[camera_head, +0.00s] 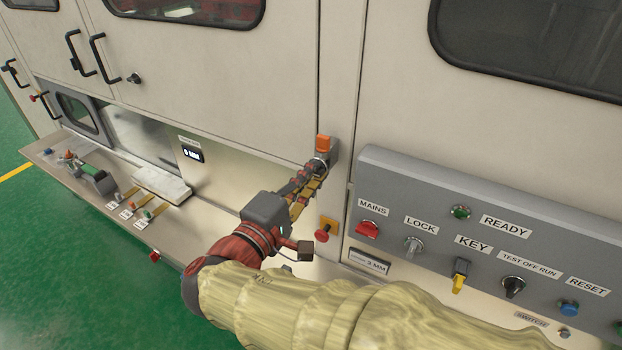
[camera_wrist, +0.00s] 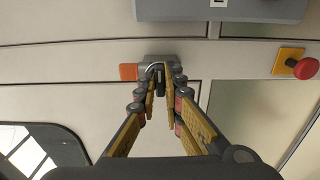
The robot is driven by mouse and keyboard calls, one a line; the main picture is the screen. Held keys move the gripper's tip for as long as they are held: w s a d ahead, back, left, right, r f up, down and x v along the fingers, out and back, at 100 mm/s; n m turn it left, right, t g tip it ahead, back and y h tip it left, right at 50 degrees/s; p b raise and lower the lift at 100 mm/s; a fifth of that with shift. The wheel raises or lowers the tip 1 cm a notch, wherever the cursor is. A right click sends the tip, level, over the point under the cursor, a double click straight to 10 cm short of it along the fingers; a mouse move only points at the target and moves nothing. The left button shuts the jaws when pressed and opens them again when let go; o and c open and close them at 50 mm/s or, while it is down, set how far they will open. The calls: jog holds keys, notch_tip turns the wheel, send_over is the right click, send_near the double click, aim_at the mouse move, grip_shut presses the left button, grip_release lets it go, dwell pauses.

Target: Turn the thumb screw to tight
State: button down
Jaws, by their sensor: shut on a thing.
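A small grey block (camera_head: 332,152) with an orange piece (camera_head: 323,143) is mounted on the cream machine front, beside a vertical seam. My gripper (camera_head: 318,168) reaches up to it from below. In the wrist view the two fingertips (camera_wrist: 161,82) close around a small part on the grey block (camera_wrist: 178,61), just right of the orange piece (camera_wrist: 128,72). I take this part for the thumb screw (camera_wrist: 154,67); a pale curved edge shows, but the fingers hide most of it. Its turn angle and any marks cannot be read.
Right of my gripper, a grey control panel (camera_head: 410,170) juts out with several switches. A red button on a yellow plate (camera_head: 328,229) sits just below the gripper. At left, a steel ledge (camera_head: 70,172) carries a white slab (camera_head: 161,184) and small labelled parts.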

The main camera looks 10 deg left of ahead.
jog(key=shift+m+b, duration=1.3)
jog(key=shift+b, duration=1.4)
jog(key=shift+f+m+b, duration=0.15)
jog(key=shift+m+b, duration=1.05)
jog(key=shift+b, duration=1.65)
jog(key=shift+m+b, duration=0.6)
jog(key=shift+b, duration=0.05)
jog(key=shift+m, duration=0.6)
jog(key=shift+m, duration=2.4)
